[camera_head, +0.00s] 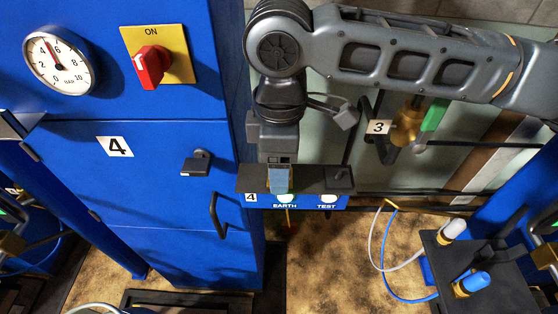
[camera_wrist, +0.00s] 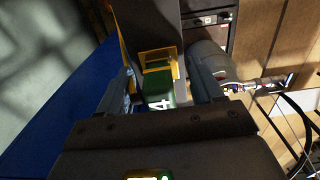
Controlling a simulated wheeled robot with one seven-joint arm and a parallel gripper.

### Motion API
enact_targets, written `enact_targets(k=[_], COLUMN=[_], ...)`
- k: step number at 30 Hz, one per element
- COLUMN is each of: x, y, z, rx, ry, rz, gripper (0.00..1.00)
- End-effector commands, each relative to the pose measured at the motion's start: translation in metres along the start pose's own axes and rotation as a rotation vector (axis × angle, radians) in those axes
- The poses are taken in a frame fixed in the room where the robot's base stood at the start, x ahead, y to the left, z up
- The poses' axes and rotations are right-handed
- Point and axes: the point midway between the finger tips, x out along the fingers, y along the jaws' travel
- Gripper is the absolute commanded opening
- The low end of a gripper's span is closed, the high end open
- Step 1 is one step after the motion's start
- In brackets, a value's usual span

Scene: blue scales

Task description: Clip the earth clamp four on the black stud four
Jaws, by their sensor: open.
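My gripper (camera_head: 279,178) points down over the dark shelf of the station marked 4. In the wrist view my gripper (camera_wrist: 166,84) has its two fingers apart, on either side of a green block marked 4 (camera_wrist: 158,102) with a brass-yellow part beyond it, which appears to be earth clamp four. Visible gaps show beside it, and I cannot tell whether the fingers touch it. In the head view my gripper hides most of this clamp. I cannot make out black stud four clearly, nor whether the clamp is around it.
The dark shelf (camera_head: 318,185) carries a small black fitting (camera_head: 340,176) and EARTH (camera_head: 285,198) and TEST (camera_head: 328,198) lamps below. A blue cabinet (camera_head: 150,190) stands close at left. A black table (camera_head: 490,290) holds cabled connectors.

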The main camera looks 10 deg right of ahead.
Motion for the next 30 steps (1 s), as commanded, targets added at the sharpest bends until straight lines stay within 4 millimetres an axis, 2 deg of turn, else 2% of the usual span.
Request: enact_targets(k=[28, 30], x=[0.0002, 0.0002], y=[-0.0001, -0.0001], z=[0.0002, 0.0002], rx=[0.000, 0.000], ry=[-0.001, -0.001], rz=[0.000, 0.000], gripper=[0.66, 0.60])
